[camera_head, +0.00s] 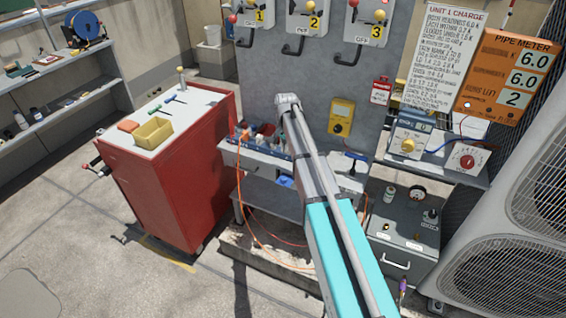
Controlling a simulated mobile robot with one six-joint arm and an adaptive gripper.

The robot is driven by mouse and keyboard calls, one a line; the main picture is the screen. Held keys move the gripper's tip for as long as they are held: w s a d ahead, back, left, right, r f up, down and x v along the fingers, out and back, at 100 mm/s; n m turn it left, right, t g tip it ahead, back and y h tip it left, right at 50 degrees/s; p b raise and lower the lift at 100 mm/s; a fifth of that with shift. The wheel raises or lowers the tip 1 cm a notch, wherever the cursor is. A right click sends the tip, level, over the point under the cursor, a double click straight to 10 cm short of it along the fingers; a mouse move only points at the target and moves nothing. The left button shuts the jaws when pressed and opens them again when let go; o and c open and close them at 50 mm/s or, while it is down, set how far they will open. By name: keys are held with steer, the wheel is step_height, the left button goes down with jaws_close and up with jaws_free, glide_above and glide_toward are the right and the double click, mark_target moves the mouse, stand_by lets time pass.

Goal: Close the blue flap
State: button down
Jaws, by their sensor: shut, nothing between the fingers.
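No blue flap can be made out for certain. A small blue piece (285,182) shows below the top of the grey workbench (262,164), just left of my arm. It is too small to tell whether it is a flap, or open or shut. My arm reaches up from the bottom right across the bench to a grey joint in front of the grey panel. My gripper's fingers cannot be seen, so their place relative to the blue piece is hidden.
A red cabinet (170,180) with a yellow bin (153,133) stands left of the bench. The grey panel (300,75) carries three numbered switches. A condenser (510,220) stands at the right. Orange cable (262,240) hangs below the bench. Floor at the lower left is clear.

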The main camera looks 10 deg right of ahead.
mark_target(285, 178)
steer(key=shift+s+a+f+b, duration=0.1)
steer(key=shift+f+b, duration=3.35)
steer(key=shift+s+a+f+b, duration=0.1)
steer(key=shift+f+b, duration=3.3)
steer(key=shift+f, duration=0.05)
steer(key=shift+a, duration=0.1)
steer(key=shift+d+f, duration=0.1)
steer(key=shift+d, duration=0.2)
